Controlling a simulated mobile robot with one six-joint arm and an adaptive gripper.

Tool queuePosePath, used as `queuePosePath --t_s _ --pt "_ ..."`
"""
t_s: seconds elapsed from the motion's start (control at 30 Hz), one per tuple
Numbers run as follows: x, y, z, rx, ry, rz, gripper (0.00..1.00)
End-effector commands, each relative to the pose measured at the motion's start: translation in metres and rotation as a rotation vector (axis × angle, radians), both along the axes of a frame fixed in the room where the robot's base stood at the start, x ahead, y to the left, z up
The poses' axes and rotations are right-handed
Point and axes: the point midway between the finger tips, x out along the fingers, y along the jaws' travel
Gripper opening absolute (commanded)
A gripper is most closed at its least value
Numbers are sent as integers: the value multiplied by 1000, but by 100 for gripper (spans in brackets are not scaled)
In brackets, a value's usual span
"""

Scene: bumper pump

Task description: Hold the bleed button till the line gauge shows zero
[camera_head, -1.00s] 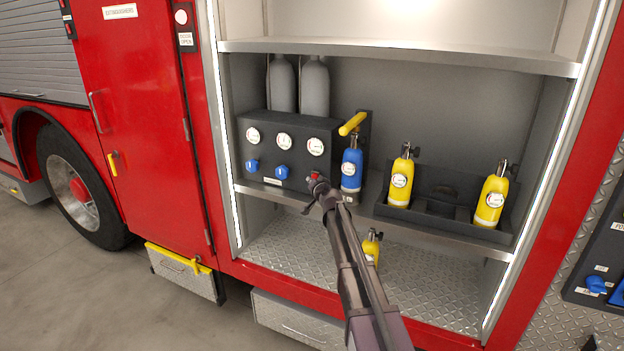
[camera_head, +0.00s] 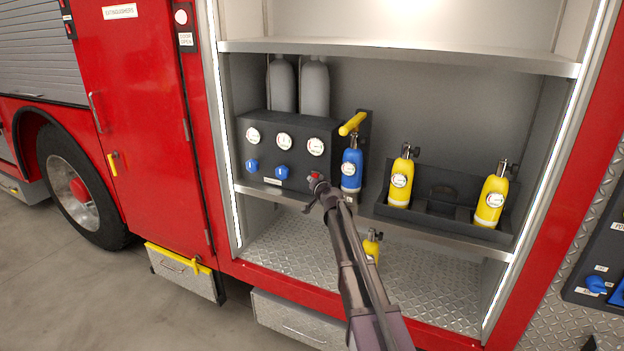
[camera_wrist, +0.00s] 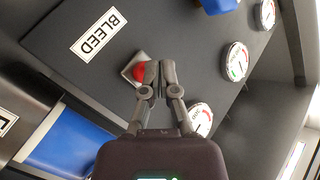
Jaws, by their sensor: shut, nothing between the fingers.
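The red bleed button (camera_wrist: 139,72) sits in a pale square mount on the dark panel (camera_wrist: 60,50), close to the BLEED label (camera_wrist: 97,35). My gripper (camera_wrist: 155,78) is shut and empty, its fingertips right beside the button and overlapping its edge in the wrist view. I cannot tell whether they touch or press it. In the head view my gripper (camera_head: 317,182) is at the panel's lower right and mostly covers the button. Three white dial gauges are on the panel: left (camera_head: 253,134), middle (camera_head: 284,140) and right (camera_head: 315,146). Their readings and names are too small to make out.
Two blue knobs (camera_head: 252,165) (camera_head: 283,171) sit below the left and middle gauges. A blue bottle (camera_head: 351,170) stands close right of my gripper, under a yellow handle (camera_head: 352,123). Yellow bottles (camera_head: 399,182) (camera_head: 491,201) stand farther right in a dark rack.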

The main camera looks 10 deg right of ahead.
Motion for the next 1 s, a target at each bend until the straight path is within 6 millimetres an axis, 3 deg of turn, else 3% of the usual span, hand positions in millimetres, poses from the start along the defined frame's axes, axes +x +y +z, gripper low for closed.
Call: queuePosePath --t_s 1.0 --pt "6 -3 0 0 0 0 0"
